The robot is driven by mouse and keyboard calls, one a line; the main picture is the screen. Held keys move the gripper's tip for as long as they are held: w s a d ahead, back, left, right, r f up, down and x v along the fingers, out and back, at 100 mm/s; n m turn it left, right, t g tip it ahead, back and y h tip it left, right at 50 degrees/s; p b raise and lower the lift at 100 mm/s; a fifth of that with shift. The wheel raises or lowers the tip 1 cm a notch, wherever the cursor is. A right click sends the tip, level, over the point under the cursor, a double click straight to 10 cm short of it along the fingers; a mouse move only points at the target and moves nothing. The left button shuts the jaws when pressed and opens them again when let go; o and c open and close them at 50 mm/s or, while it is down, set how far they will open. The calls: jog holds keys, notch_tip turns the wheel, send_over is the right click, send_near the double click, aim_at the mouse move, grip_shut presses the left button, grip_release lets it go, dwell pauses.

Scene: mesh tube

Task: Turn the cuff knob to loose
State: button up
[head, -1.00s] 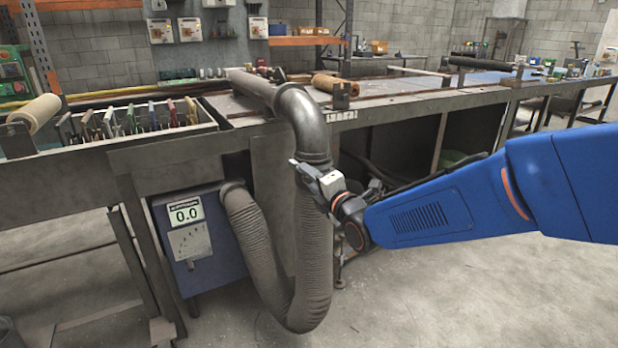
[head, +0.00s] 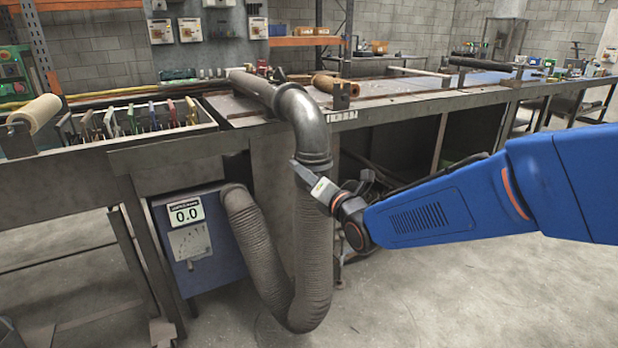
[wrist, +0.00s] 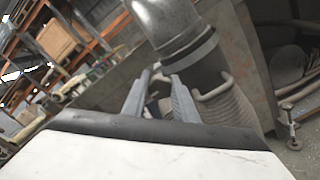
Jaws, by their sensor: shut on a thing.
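The grey metal elbow pipe (head: 300,115) bends down from the bench into a ribbed flexible hose (head: 313,250). The cuff (wrist: 200,55) is the band where the elbow meets the hose. My gripper (head: 302,168) is at this joint, shut on the cuff knob, which the fingers mostly hide. In the wrist view both fingers of my gripper (wrist: 157,84) point at the cuff, and the picture is tilted. A bent grey rod (wrist: 215,91) sticks out right of the fingers; I cannot tell if it belongs to the knob. No loose or tight marking is readable.
The long bench (head: 430,105) runs behind the pipe. A rack of tools (head: 140,120) sits at left. The floor in front is clear.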

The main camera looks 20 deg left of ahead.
jog(key=shift+r, duration=0.1)
jog(key=o, duration=1)
jog(key=shift+o, duration=0.2)
jog(key=shift+d, duration=0.1)
jog(key=v, duration=1.7)
jog(key=shift+s, duration=0.2)
